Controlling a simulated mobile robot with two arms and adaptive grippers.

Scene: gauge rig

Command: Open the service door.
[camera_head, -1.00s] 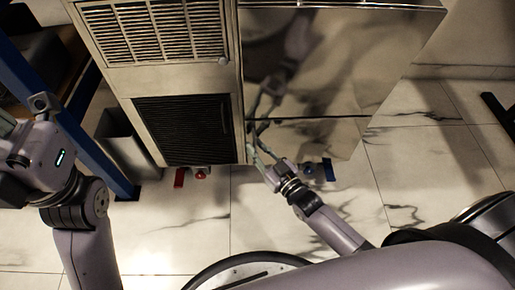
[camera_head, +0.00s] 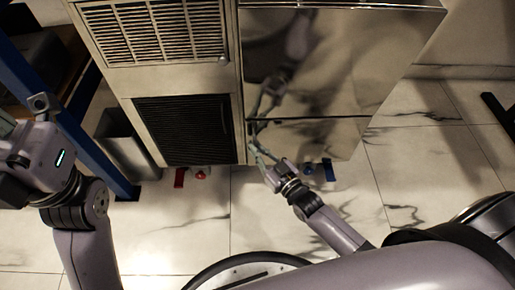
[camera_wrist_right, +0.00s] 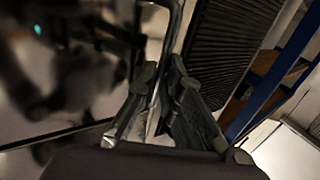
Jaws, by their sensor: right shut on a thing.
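The service door seems to be the glossy, mirror-like lower panel (camera_head: 305,140) on the right of the metal cabinet. A slim metal bar handle (camera_wrist_right: 173,35) shows in the right wrist view, upright beside the panel's edge. My right gripper (camera_head: 253,143) is at the panel's left edge. In the right wrist view its two fingers (camera_wrist_right: 162,95) are shut around the bar, one on each side. The panel looks flush with the cabinet front. My left gripper (camera_head: 14,135) is at the far left, away from the cabinet; its fingertips are partly out of frame.
The cabinet's left side has a slatted vent (camera_head: 160,32) above a dark grille (camera_head: 187,130). A red valve (camera_head: 200,173) and a blue one (camera_head: 328,169) show at the cabinet's foot. A blue post (camera_head: 62,105) stands left. Marble floor (camera_head: 420,180) is open at the right.

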